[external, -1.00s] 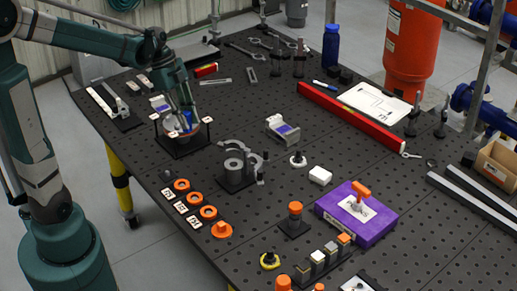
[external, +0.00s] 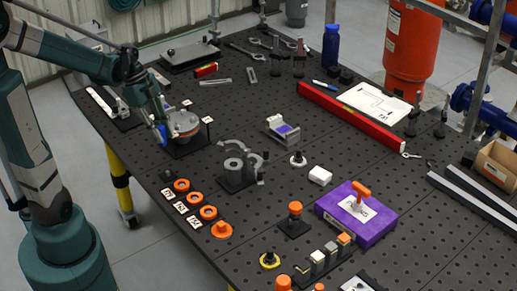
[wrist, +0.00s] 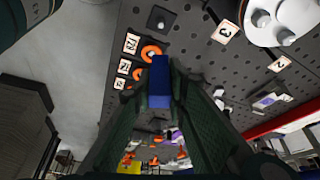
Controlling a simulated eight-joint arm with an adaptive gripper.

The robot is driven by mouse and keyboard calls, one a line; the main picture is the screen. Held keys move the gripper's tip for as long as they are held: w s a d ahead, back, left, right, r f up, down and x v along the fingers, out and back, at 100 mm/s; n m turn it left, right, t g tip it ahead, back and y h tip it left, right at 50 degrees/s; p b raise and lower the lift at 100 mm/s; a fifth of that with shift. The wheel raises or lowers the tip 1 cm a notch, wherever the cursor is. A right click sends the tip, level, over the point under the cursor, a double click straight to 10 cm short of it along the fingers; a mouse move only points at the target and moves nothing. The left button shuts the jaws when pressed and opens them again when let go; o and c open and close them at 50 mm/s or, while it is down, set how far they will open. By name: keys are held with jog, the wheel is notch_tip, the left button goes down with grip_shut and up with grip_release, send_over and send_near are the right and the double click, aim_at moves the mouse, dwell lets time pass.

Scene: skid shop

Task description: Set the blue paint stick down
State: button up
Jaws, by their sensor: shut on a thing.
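My gripper (external: 161,136) is shut on the blue paint stick (wrist: 159,84), which stands out between the two dark fingers in the wrist view. In the external view only a small blue bit of the stick shows at the fingertips. My gripper is near the left edge of the black table, just left of a round grey flange (external: 184,124) on a black stand. The stick seems to be above the table; its exact height cannot be told. The flange also shows in the wrist view (wrist: 288,18), at the upper right, apart from the stick.
Orange rings (external: 182,186) and numbered white tags (external: 180,207) lie along the left edge. A grey cylinder fixture (external: 234,168), a grey-and-purple block (external: 283,128) and a purple box (external: 356,212) stand farther right. Perforated tabletop (external: 230,105) is bare behind the flange.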

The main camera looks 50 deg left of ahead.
jog(key=shift+f, duration=1)
jog(key=shift+w+f+b, duration=0.1)
jog(key=shift+f+b, duration=0.35)
jog(key=shift+f, duration=2.45)
jog(key=shift+f+b, duration=0.35)
jog(key=shift+f, duration=1.75)
jog(key=shift+f, duration=0.2)
jog(key=o, duration=0.9)
jog(key=shift+r, duration=0.2)
